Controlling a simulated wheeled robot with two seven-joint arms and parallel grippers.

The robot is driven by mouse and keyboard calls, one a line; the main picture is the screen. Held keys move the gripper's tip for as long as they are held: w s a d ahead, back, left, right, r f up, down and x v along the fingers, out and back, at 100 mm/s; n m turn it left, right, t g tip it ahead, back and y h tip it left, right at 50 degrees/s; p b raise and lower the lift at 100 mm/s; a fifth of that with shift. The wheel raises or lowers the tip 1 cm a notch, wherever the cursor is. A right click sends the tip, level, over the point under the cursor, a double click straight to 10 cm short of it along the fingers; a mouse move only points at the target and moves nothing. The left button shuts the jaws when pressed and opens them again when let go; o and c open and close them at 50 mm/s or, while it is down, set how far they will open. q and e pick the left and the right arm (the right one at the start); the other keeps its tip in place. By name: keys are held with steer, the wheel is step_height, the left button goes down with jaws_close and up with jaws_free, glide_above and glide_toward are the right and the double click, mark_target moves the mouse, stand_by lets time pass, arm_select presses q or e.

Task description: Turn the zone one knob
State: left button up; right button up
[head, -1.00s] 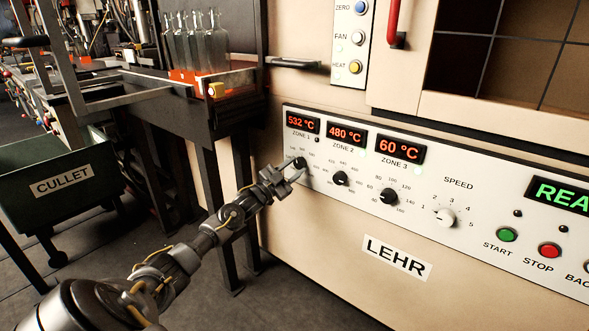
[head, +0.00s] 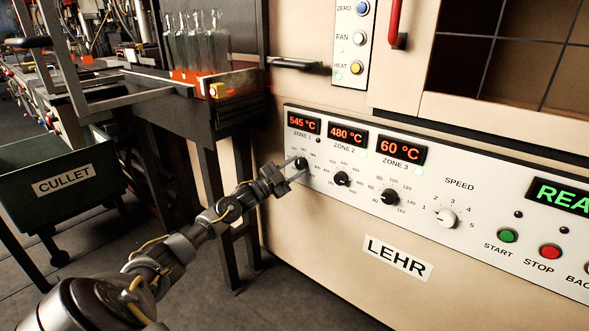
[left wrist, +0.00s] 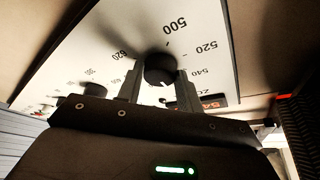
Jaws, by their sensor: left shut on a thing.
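The zone one knob (head: 301,163) is a small black dial on the white LEHR panel, below the zone one display (head: 304,124), which reads 545 °C. My left gripper (head: 293,167) reaches it from the lower left and is shut on it. In the left wrist view the knob (left wrist: 160,70) sits between the two fingers, with its white mark and the 500, 520 and 540 scale numbers around it. The right gripper is not in view.
To the right are the zone two knob (head: 342,179), zone three knob (head: 390,197) and speed knob (head: 445,219). Start (head: 507,235) and stop (head: 550,251) buttons lie further right. A black table with glass bottles (head: 197,42) and the green cullet bin (head: 62,172) stand left.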

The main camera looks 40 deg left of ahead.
arm_select(q)
steer(key=o, duration=1)
steer(key=shift+s+a+f, duration=0.1)
steer(key=shift+s+f, duration=0.05)
steer(key=shift+s, duration=0.25)
steer(key=p+v, duration=0.2)
steer(key=v, duration=0.8)
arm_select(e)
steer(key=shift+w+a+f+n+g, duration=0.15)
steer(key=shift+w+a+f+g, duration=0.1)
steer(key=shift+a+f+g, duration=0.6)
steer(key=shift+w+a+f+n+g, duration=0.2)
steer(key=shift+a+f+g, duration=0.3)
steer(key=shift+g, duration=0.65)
arm_select(q)
steer(key=shift+w+a, duration=0.1)
